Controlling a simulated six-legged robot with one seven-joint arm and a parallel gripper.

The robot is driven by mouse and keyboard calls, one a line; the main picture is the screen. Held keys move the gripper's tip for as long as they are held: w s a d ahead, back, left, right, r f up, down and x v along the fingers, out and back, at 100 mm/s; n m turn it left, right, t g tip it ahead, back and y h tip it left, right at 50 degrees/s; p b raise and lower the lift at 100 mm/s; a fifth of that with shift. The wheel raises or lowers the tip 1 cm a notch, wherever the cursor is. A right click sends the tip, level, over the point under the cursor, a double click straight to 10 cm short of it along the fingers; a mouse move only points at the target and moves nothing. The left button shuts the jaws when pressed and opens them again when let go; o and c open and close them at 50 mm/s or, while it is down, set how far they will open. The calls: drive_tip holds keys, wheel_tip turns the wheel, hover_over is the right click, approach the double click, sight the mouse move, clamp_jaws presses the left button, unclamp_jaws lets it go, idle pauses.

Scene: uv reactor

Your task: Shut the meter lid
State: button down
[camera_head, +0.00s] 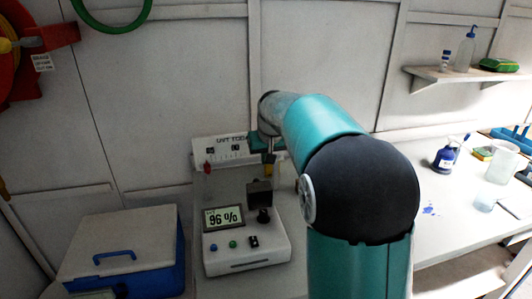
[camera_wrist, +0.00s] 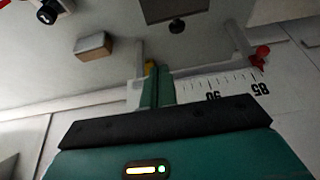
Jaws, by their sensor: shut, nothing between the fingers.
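The white meter (camera_head: 245,250) stands on the bench with its display reading 96 %. Its dark square lid (camera_head: 259,192) appears raised, standing up behind a dark round part (camera_head: 264,215). A dark square piece that looks like the lid (camera_wrist: 172,10) shows at the top of the wrist view. My gripper (camera_head: 270,160) is behind and above the lid in the head view, apart from it as far as I can tell. Its fingers (camera_wrist: 155,85) are shut and empty in the wrist view, pointing toward the meter side.
A scale panel (camera_head: 222,150) with a red knob (camera_wrist: 260,55) stands behind the meter. A blue box with a white top (camera_head: 120,240) is at left. A blue bottle (camera_head: 446,157) and clear beaker (camera_head: 501,166) stand on the bench at right.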

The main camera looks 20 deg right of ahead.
sight(268, 182)
drive_tip(key=shift+s+a+f, duration=0.1)
drive_tip(key=shift+s+f, duration=0.25)
drive_tip(key=shift+f, duration=0.45)
drive_tip(key=shift+s+a+f, duration=0.1)
drive_tip(key=shift+s+f, duration=0.2)
drive_tip(key=shift+f, duration=0.55)
drive_tip(key=shift+s+a+f, duration=0.1)
drive_tip(key=shift+s+f, duration=0.25)
drive_tip(key=shift+f, duration=0.45)
drive_tip(key=shift+w+f, duration=0.1)
drive_tip(key=shift+t, duration=0.3)
drive_tip(key=shift+s, duration=0.25)
